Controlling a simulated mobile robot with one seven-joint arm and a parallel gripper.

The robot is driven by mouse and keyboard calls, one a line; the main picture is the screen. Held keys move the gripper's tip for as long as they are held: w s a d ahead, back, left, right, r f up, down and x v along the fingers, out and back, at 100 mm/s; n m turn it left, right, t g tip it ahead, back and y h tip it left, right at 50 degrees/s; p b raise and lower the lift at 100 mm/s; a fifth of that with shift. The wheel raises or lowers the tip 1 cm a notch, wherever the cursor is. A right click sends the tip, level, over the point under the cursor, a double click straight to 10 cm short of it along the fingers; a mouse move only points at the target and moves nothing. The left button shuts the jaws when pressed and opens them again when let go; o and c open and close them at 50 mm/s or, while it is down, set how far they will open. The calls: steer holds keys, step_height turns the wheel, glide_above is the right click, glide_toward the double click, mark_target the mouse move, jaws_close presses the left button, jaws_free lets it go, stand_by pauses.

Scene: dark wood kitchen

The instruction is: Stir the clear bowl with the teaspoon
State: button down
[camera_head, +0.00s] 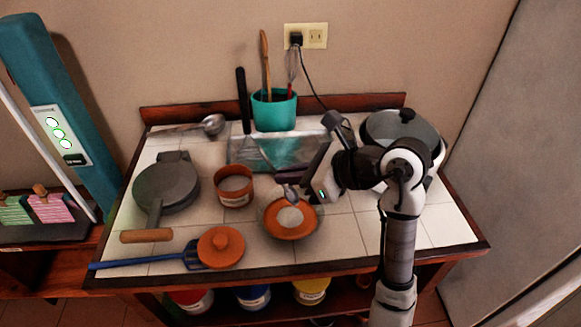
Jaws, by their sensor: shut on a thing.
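The clear bowl (312,234) stands near the front middle of the tiled counter. Orange and white contents show inside it. My gripper (292,183) is just above and behind the bowl, reaching in from the right. It is shut on a small greyish thing (289,194) that looks like the teaspoon, pointing down toward the bowl. The spoon's tip is small and blurred, so I cannot tell whether it touches the contents. My gripper hides most of the handle.
An orange-brown cup (235,190) stands left of the bowl, and an orange lid (221,247) lies at the front left. A dark round pan (166,187) is farther left. A glass dish (247,150) lies behind, below a teal utensil holder (273,112). A pot (402,128) is at the back right.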

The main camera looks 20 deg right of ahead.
mark_target(295, 198)
step_height(295, 198, down, 3)
steer(key=shift+r+b, duration=0.1)
steer(key=shift+b, duration=0.65)
step_height(295, 198, down, 4)
steer(key=b, duration=0.5)
steer(key=shift+b, duration=0.3)
